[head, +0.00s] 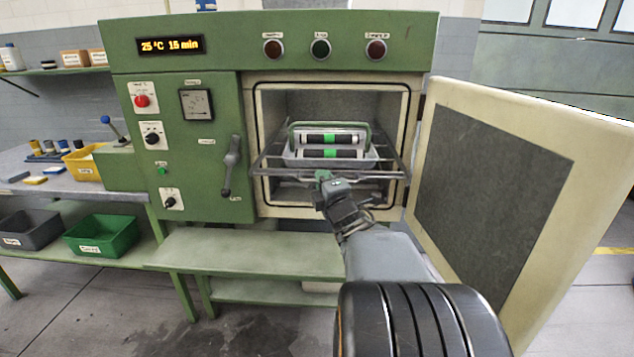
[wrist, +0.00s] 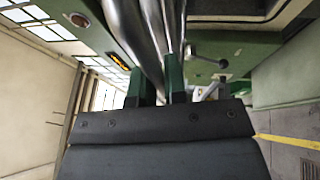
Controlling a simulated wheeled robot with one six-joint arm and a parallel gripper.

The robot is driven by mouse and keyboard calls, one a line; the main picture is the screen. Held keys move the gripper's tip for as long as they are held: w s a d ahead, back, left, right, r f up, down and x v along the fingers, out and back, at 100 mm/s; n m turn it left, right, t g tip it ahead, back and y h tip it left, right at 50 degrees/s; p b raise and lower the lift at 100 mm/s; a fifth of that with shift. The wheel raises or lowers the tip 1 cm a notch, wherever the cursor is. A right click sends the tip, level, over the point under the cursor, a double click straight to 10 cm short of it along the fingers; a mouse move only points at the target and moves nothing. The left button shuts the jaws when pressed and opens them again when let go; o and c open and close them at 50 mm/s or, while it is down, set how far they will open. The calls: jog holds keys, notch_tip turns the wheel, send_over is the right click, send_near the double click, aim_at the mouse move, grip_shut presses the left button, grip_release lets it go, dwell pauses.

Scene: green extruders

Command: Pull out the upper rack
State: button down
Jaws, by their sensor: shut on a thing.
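The upper rack (head: 385,176) is a metal wire shelf in the open oven chamber. Its front bar sticks out past the chamber opening. In the wrist view, the green fingers of my gripper (wrist: 157,82) are close to shiny metal bars (wrist: 125,30); the exact contact is hard to see.
The oven door (head: 500,190) stands wide open on the right. A green bench (head: 250,250) is below the oven front. On the left are a workbench with a yellow bin (head: 84,163) and a green bin (head: 100,237). A lever handle (head: 230,165) sticks out left of the chamber.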

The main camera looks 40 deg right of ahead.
jog(key=shift+s, duration=0.1)
jog(key=c, duration=1.2)
grip_release()
